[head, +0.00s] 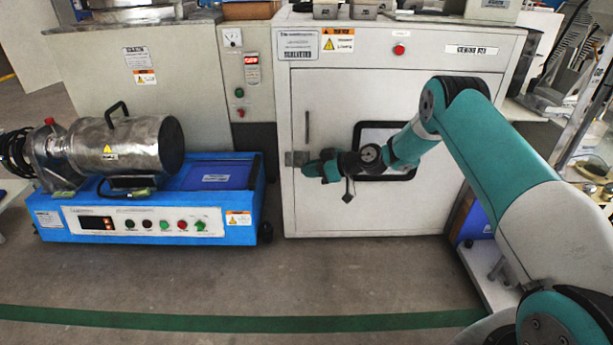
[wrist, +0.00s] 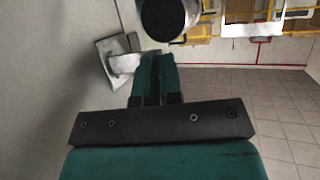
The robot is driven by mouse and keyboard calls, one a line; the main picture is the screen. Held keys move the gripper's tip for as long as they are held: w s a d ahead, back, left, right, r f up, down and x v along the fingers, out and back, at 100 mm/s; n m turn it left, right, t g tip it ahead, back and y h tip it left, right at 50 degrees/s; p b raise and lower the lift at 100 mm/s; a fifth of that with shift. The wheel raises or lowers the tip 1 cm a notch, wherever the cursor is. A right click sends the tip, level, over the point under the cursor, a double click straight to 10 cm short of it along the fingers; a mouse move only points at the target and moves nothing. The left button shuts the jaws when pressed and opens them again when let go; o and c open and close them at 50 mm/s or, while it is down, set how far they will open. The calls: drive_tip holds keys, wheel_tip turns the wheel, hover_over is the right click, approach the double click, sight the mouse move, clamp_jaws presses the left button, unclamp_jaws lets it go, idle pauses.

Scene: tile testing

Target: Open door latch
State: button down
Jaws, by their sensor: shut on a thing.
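The door latch (head: 295,158) is a small metal fitting at the left edge of the white cabinet's door (head: 340,212). The door looks closed. In the wrist view the latch (wrist: 112,47) shows as a grey metal plate with a lever part reaching to my fingertips. My gripper (head: 306,169) is at the latch, coming from the right. In the wrist view the green fingers of my gripper (wrist: 154,60) are close together and shut on the latch's lever part. The exact grip is partly hidden by the fingers.
A thin vertical handle (head: 307,127) sits above the latch. A blue machine (head: 215,205) with a metal cylinder (head: 130,145) stands at left. The floor (head: 300,270) in front is clear.

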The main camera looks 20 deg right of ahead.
drive_tip(key=shift+d+f+n+g+b, duration=0.2)
drive_tip(key=shift+d+n+g+b, duration=0.15)
drive_tip(key=shift+n+g, duration=0.15)
drive_tip(key=shift+y, duration=0.3)
drive_tip(key=c, duration=1.3)
unclamp_jaws()
drive_tip(key=shift+r, duration=0.1)
drive_tip(key=shift+p+v, duration=3.35)
drive_tip(key=shift+v, duration=5.4)
drive_tip(key=shift+w+r, duration=0.1)
drive_tip(key=shift+w, duration=0.05)
